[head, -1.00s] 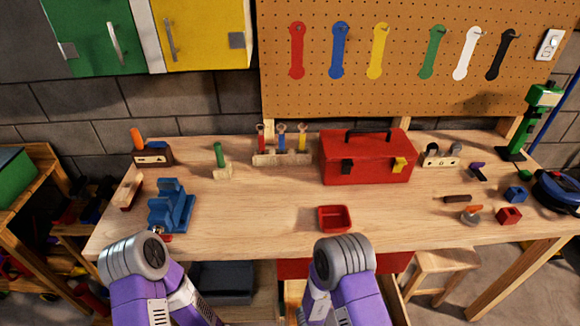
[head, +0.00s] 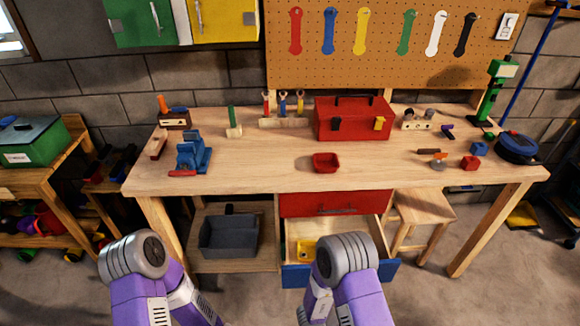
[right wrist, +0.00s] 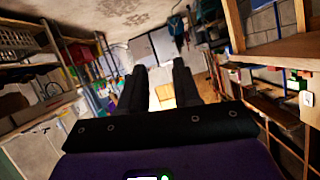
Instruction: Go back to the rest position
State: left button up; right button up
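My two purple arms rise from the bottom of the head view, bent, with their grey rounded joints in front of the workbench. Neither gripper shows in the head view. In the right wrist view my right gripper (right wrist: 160,90) has two dark fingers with a bright gap between them. It is open and nothing sits between the fingers. It points away from the bench across the garage. The workbench (head: 250,178) stands ahead, apart from both arms.
An open drawer (head: 296,275) with a yellow item juts out under the bench, close to my right arm. A grey bin (head: 228,238) sits on the low shelf. A wooden stool (head: 425,207) stands at right. Bare floor lies at the lower right.

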jog(key=w+a+f+n+t+y+b, duration=0.25)
jog(key=a+f+n+y, duration=0.25)
jog(key=f+n+y, duration=0.4)
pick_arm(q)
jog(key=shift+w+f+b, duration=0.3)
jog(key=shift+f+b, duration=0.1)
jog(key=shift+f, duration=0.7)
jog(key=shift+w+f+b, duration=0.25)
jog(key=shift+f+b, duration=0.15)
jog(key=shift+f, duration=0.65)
pick_arm(e)
jog(key=s+a+f+n+g+y, duration=0.1)
jog(key=s+a+n+g+y, duration=0.2)
jog(key=s+a+n+y, duration=0.3)
jog(key=shift+s+a+f+n+y, duration=0.4)
jog(key=shift+s+a+y, duration=0.8)
jog(key=shift+s+a, duration=0.5)
jog(key=shift+g, duration=0.25)
